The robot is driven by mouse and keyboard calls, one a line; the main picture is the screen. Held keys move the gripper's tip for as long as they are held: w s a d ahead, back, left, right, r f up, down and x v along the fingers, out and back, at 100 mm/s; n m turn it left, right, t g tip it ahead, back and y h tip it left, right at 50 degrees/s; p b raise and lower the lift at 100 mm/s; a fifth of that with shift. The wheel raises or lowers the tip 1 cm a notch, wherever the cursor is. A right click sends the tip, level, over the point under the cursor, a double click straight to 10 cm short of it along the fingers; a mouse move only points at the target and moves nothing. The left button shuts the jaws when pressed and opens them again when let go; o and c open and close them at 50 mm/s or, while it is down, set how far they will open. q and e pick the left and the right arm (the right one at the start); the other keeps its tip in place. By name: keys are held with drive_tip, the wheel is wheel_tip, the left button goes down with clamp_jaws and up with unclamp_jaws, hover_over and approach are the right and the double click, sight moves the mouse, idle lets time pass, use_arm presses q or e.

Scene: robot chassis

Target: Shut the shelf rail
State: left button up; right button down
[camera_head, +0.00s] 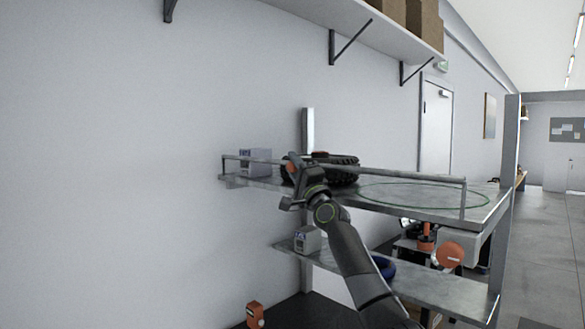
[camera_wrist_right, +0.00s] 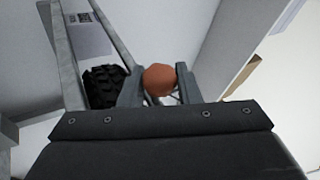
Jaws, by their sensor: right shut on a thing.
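The shelf rail (camera_head: 415,174) is a thin grey metal bar along the front of the upper shelf (camera_head: 400,207), with an upright post at each end. My right gripper (camera_head: 291,170) is at the rail's left part, in front of the shelf. Its two fingers are shut on an orange round knob (camera_wrist_right: 158,79), seen between the fingertips in the right wrist view. How the knob joins the rail is hidden by the gripper. My left gripper is not in view.
A black tyre (camera_head: 342,172) and a grey box (camera_head: 256,160) stand on the upper shelf behind the rail. A green ring outline marks bare surface to the right. The lower shelf (camera_head: 440,290) holds another grey box (camera_head: 308,239) and a blue ring (camera_head: 383,267).

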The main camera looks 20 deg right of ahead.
drive_tip(key=shift+r, duration=0.15)
idle(0.6)
drive_tip(key=c, duration=1.1)
unclamp_jaws()
drive_tip(key=shift+s+d, duration=0.1)
drive_tip(key=shift+d, duration=0.05)
drive_tip(key=shift+f, duration=0.2)
drive_tip(key=shift+b+v, duration=1)
drive_tip(key=shift+v, duration=7.65)
